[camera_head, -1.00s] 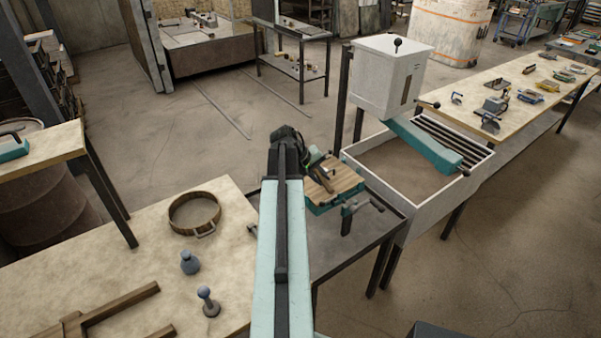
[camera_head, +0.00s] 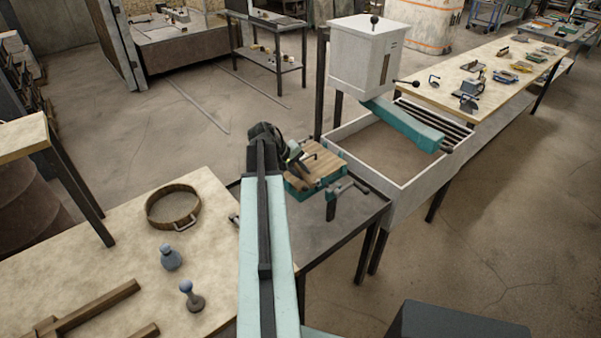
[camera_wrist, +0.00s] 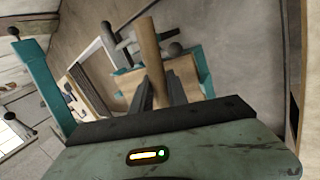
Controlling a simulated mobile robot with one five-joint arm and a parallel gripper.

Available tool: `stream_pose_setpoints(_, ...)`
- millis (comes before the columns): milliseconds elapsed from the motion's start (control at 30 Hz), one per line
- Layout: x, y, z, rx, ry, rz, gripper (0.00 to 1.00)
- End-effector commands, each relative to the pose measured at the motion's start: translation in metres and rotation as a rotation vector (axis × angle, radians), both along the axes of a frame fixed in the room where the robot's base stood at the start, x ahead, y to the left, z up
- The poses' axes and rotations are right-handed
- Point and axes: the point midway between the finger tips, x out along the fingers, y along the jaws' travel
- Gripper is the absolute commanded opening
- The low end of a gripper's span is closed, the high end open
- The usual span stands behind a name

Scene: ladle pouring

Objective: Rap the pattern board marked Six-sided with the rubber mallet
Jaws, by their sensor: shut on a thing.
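My gripper (camera_wrist: 163,88) is shut on a pale wooden handle (camera_wrist: 148,45), seen upright between the fingers in the wrist view. I take it for the rubber mallet's handle; its head is not clearly visible. In the head view my arm reaches forward and its dark wrist hides most of the gripper, near a teal clamp block with a wooden top (camera_head: 318,167). That block lies behind the handle in the wrist view. I cannot make out any board marked Six-sided; no lettering is legible.
A white hopper (camera_head: 366,55) with a teal chute (camera_head: 403,125) stands over a sand tray (camera_head: 440,178) on the right. A long bench (camera_head: 440,97) with several small tools lies beyond. A brown ring (camera_head: 155,222) and two knobbed tools stand on the left table (camera_head: 90,255).

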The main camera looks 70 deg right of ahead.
Motion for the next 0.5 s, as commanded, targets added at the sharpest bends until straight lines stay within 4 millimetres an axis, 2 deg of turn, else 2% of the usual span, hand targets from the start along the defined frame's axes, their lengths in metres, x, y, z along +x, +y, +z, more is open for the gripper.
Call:
stream_pose_setpoints(333,0.001,0.001,0.001,-0.001,0.001,0.001,0.00)
stream_pose_setpoints(500,0.001,0.001,-0.011,-0.001,0.001,0.001,0.00)
